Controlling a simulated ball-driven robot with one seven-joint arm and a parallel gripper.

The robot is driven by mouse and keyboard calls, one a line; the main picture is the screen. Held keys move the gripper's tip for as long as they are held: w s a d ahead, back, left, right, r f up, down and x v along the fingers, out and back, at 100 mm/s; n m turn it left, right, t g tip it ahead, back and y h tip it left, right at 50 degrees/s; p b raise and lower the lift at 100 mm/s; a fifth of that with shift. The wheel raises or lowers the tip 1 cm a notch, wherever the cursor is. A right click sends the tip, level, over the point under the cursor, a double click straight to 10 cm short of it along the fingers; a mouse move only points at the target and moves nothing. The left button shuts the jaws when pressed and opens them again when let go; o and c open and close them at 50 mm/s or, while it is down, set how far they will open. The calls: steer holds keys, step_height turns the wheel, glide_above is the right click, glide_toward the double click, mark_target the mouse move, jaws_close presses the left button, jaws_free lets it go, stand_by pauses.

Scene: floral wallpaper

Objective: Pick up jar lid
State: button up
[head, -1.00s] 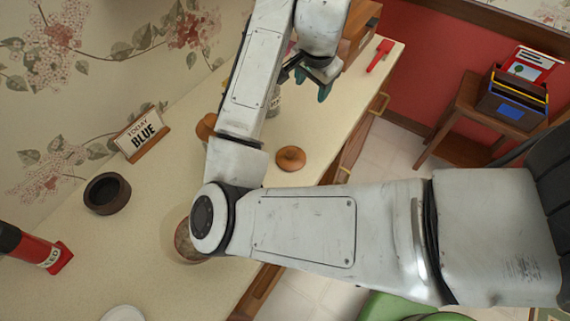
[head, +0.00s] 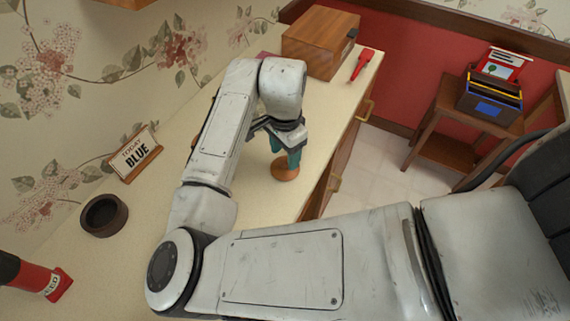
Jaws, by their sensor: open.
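A round orange-brown lid (head: 284,174), which I take for the jar lid, lies on the cream countertop near its front edge. My gripper (head: 285,157) has teal fingers and points down right over the lid. The fingers cover the lid's upper part, where a knob showed earlier. My gripper is open. I cannot tell whether the fingertips touch the lid or straddle its knob.
A dark round bowl (head: 104,215) and a "TODAY BLUE" sign (head: 135,154) stand along the wall at left. A wooden box (head: 320,44) and a red tool (head: 363,64) are at the counter's far end. A red-and-black object (head: 40,278) is at lower left.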

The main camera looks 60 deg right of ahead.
mark_target(285, 165)
steer(key=shift+f, duration=1.45)
jaws_close()
